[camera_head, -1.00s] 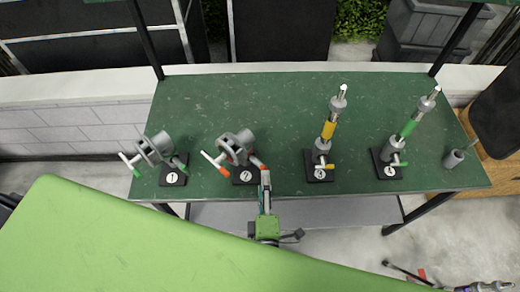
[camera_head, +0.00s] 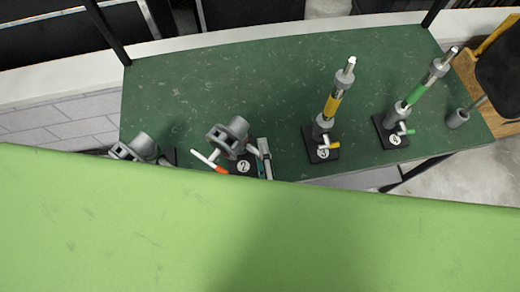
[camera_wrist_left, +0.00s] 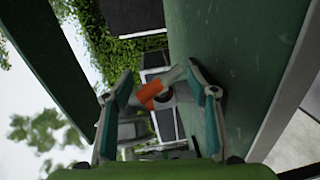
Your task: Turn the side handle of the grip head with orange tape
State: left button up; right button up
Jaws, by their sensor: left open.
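The grip head with orange tape (camera_head: 232,134) is a grey clamp head on the black base marked 2, on the green table. Its long handle with orange tape (camera_head: 209,162) sticks out to the left. My left gripper (camera_head: 265,158) is at the right of this head, at the table's front edge. In the left wrist view its two teal fingers are open, and a grey handle with an orange band (camera_wrist_left: 152,93) shows between them. I see a gap on both sides of the handle. My right gripper is not in view.
Another grey grip head (camera_head: 135,148) stands to the left, partly hidden. Posts with yellow tape (camera_head: 332,104) and green tape (camera_head: 417,92) stand on bases to the right. The back of the green table (camera_head: 230,75) is clear. The lower head view is blocked.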

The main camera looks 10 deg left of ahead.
pick_arm(q)
jog(key=c, duration=0.4)
jog(key=shift+s, duration=0.1)
grip_shut()
jog(key=shift+f+n+t+b, duration=0.15)
jog(key=shift+n+t+b, duration=0.15)
jog(key=shift+b, duration=0.4)
jog(key=n+t+y+b, duration=0.2)
jog(key=n+t+b, duration=0.1)
jog(key=b, duration=0.3)
jog(key=shift+n, duration=0.4)
jog(key=shift+r+n+t+y+b, duration=0.3)
jog(key=shift+n+y+b, duration=0.2)
jog(key=shift+n+b, duration=0.4)
